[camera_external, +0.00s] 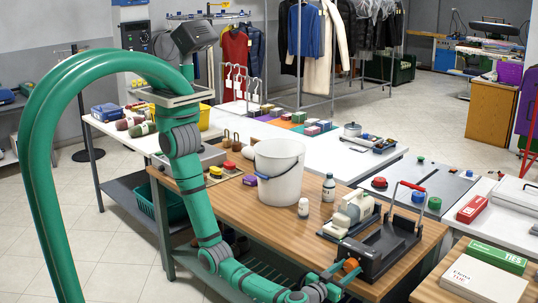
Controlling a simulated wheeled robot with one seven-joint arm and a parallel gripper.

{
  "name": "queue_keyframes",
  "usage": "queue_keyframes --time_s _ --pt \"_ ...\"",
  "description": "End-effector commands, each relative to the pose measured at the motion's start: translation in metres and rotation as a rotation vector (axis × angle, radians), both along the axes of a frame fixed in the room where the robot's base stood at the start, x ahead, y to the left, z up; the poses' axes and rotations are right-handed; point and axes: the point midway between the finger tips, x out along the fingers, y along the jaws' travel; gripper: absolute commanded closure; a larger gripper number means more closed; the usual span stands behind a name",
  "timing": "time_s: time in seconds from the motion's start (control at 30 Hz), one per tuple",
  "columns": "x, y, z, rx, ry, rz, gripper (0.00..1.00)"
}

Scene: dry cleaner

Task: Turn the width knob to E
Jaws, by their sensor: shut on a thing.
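A black bench device (392,250) with a tall lever handle sits near the front right corner of the wooden table. An orange knob (350,265) shows on its left side; I take it for the width knob. My green arm reaches low along the table's front edge, and my gripper (345,272) is at this knob, shut on it. The jaws are small in this view and partly cover the knob. Any letters or pointer around the knob are too small to read, so its setting cannot be told.
A cream-coloured machine (352,213) stands just behind the black device. A white bucket (279,170), a dark bottle (328,188) and a small white bottle (303,207) stand farther left on the wooden table (232,215).

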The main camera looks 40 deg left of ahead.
Motion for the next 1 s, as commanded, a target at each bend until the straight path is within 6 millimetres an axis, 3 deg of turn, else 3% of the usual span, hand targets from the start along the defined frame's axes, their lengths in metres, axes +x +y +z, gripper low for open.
queue_keyframes --time_s 0.37,1.0 --pt "0.0006 0.0003 -0.0001 0.189 0.0 0.001 0.83" --pt "0.0002 0.0002 -0.0003 0.789 0.0 0.0 0.83"
